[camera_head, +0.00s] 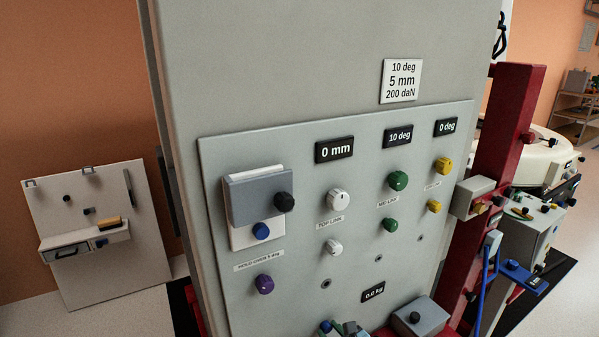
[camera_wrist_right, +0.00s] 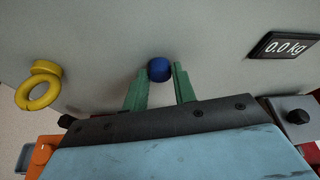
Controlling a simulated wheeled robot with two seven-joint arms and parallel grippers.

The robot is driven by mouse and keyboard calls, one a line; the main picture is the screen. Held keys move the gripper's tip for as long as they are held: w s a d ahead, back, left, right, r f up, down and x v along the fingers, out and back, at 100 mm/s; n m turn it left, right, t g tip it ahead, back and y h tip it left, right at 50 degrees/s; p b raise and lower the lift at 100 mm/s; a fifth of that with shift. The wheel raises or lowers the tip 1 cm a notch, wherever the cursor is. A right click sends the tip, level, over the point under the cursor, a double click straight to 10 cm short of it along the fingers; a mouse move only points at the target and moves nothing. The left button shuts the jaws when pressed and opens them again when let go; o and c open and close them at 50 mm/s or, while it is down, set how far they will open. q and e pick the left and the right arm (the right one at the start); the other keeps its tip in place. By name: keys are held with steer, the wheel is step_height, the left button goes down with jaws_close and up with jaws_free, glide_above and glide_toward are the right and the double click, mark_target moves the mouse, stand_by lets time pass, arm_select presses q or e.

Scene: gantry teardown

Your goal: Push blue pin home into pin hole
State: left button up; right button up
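The blue pin (camera_wrist_right: 160,69) shows as a round blue head against the grey panel in the right wrist view. My right gripper (camera_wrist_right: 163,73) has its two green fingers on either side of the pin head, close against it, and looks shut on it. In the head view the blue pin (camera_head: 326,327) and my right gripper (camera_head: 336,329) show only partly at the bottom edge, low on the panel (camera_head: 300,255). The hole behind the pin is hidden, and I cannot tell how deep the pin sits. My left gripper is not in view.
A yellow ring (camera_wrist_right: 38,86) stands out from the panel in the right wrist view.

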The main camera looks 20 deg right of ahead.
jaws_close()
steer(key=s+p, duration=0.1)
steer(key=s, duration=0.7)
steer(key=shift+d, duration=0.3)
stand_by(0.4)
